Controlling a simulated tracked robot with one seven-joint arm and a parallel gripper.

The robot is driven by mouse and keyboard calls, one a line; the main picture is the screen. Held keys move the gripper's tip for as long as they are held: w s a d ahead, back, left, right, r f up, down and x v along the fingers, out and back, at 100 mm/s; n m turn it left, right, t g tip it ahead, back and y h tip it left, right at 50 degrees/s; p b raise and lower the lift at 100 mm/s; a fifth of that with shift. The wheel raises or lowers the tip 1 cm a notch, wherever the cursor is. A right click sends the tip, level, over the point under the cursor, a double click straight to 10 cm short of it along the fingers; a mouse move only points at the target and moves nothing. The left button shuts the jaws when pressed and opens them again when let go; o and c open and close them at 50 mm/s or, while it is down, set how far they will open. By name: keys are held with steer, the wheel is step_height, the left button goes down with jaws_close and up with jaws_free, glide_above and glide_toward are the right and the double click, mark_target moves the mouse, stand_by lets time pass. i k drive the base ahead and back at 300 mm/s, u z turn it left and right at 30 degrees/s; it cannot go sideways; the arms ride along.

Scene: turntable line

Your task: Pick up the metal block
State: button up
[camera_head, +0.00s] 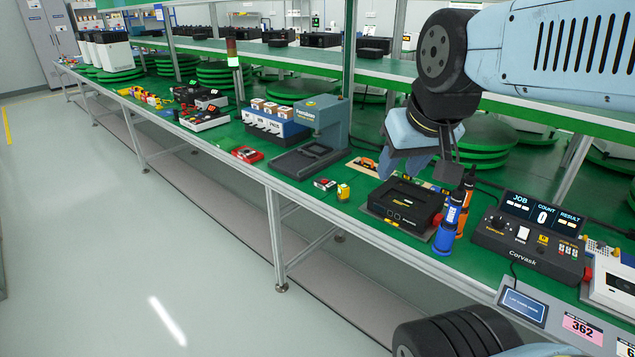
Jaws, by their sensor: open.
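My gripper (420,170) is open at the right of the head view, with its fingers pointing down. It is above the black box-shaped unit (407,203) on the green bench (222,133), and I see nothing held between the fingers. I cannot pick out a metal block for certain. A small yellow piece (343,191) and a small red-and-white piece (325,184) lie on the bench to the left of the black unit. My gripper and arm hide part of the bench behind them.
A control box with a display (530,235) is further right. The floor (110,230) is clear.

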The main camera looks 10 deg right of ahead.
mark_target(331, 185)
steer(key=z, duration=0.1)
steer(key=i, duration=1)
steer(key=u, duration=0.1)
